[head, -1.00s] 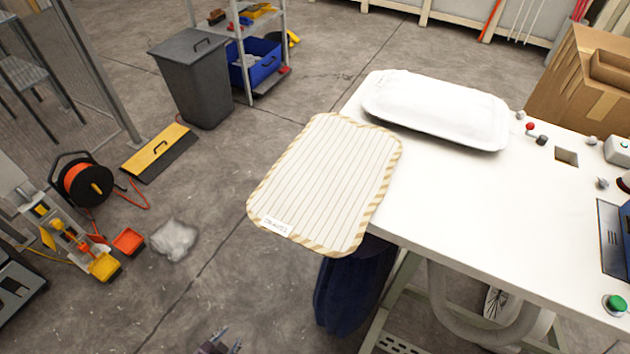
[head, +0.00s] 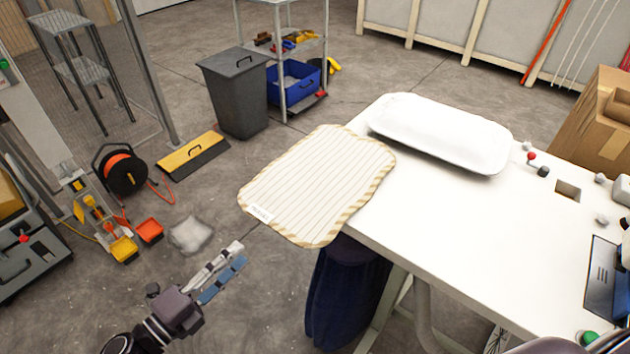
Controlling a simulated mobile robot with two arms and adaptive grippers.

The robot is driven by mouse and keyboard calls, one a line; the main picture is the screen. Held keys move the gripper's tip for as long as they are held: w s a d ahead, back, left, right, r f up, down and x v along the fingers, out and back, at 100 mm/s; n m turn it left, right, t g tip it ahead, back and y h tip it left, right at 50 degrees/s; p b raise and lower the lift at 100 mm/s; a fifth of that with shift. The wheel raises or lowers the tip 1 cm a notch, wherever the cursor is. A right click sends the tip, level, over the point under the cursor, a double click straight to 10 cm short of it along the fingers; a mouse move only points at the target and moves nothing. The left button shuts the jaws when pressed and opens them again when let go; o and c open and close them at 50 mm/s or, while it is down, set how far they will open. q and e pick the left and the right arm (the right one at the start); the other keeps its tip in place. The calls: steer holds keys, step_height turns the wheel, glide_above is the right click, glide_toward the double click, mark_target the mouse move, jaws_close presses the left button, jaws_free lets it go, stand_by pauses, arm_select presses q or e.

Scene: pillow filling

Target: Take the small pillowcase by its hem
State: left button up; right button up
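The small pillowcase (head: 315,185) is cream with thin dark stripes and a tan-and-cream striped border. It lies flat on the left end of the white table (head: 450,232), and its near left part hangs out past the table edge. A small white label (head: 260,214) sits at its near left corner. My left gripper (head: 241,257) is in the lower left, below and apart from the pillowcase. Its two fingers are apart with nothing between them. My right gripper is not in view.
A white pillow (head: 440,132) lies at the table's back edge. A dark blue bag (head: 345,290) hangs below the table's left end. A grey bin (head: 235,95), a cable reel (head: 122,172) and white fluff (head: 190,235) stand or lie on the floor at left.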

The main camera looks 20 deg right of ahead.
mark_target(271, 224)
arm_select(q)
steer(key=shift+b+x, duration=0.3)
steer(key=shift+x, duration=5.75)
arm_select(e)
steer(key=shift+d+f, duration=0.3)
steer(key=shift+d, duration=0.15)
arm_select(q)
steer(key=shift+c, duration=0.7)
jaws_close()
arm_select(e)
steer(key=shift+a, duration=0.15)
